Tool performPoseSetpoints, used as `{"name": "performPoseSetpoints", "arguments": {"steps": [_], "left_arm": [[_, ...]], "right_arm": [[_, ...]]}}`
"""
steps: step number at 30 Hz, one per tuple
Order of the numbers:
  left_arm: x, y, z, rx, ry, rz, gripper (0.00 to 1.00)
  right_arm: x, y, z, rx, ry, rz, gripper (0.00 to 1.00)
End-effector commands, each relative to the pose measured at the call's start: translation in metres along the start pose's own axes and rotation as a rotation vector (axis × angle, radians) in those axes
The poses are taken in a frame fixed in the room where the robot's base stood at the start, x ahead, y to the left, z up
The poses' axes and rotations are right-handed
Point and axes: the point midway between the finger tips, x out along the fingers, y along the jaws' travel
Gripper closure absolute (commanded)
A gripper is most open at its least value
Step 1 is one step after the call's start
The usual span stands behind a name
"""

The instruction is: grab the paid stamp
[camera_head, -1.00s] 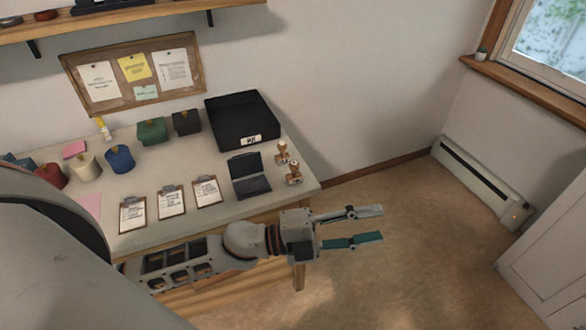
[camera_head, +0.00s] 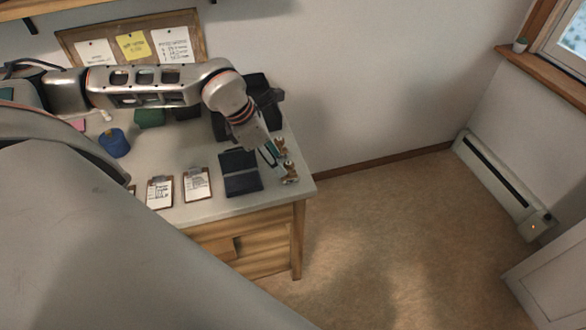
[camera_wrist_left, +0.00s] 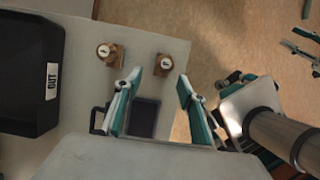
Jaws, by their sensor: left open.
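Two small wooden stamps with round pale tops stand at the table's right end. The rear stamp (camera_head: 280,145) also shows in the left wrist view (camera_wrist_left: 109,54). The front stamp (camera_head: 290,173) also shows in the left wrist view (camera_wrist_left: 164,64). I cannot read which one is the paid stamp. My left gripper (camera_head: 273,157) is open and empty, pointing down close beside the stamps. In its wrist view the front stamp appears just beyond the gap between the fingertips (camera_wrist_left: 158,78). Parts of what looks like my right gripper show at the right, unclear.
A dark open ink pad (camera_head: 241,172) lies left of the stamps. A black tray marked OUT (camera_wrist_left: 52,80) stands behind, partly covered by my arm. Clipboards (camera_head: 197,184) lie further left. The table's right edge is close to the stamps, with open floor beyond.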

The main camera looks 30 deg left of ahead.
Motion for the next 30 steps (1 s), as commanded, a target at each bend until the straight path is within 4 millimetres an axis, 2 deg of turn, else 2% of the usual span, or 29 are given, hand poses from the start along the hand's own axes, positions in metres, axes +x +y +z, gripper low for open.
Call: {"name": "performPoseSetpoints", "arguments": {"steps": [15,24,25,29,30], "left_arm": [[0.062,-0.001,0.002,-0.001,-0.001,-0.003,0.60],[0.068,-0.001,0.002,-0.001,-0.002,-0.002,0.60],[0.068,-0.001,0.002,-0.001,-0.002,-0.002,0.62],[0.068,-0.001,0.002,-0.001,-0.002,-0.002,0.96],[0.068,-0.001,0.002,-0.001,-0.002,-0.002,0.98]], "right_arm": [[-0.004,0.001,-0.004,-0.002,0.001,0.001,0.60],[-0.003,0.002,-0.005,-0.003,0.002,0.001,0.60],[-0.003,0.002,-0.005,-0.003,0.002,0.001,0.60],[-0.003,0.002,-0.005,-0.003,0.002,0.001,0.60],[-0.003,0.002,-0.005,-0.003,0.002,0.001,0.60]]}}
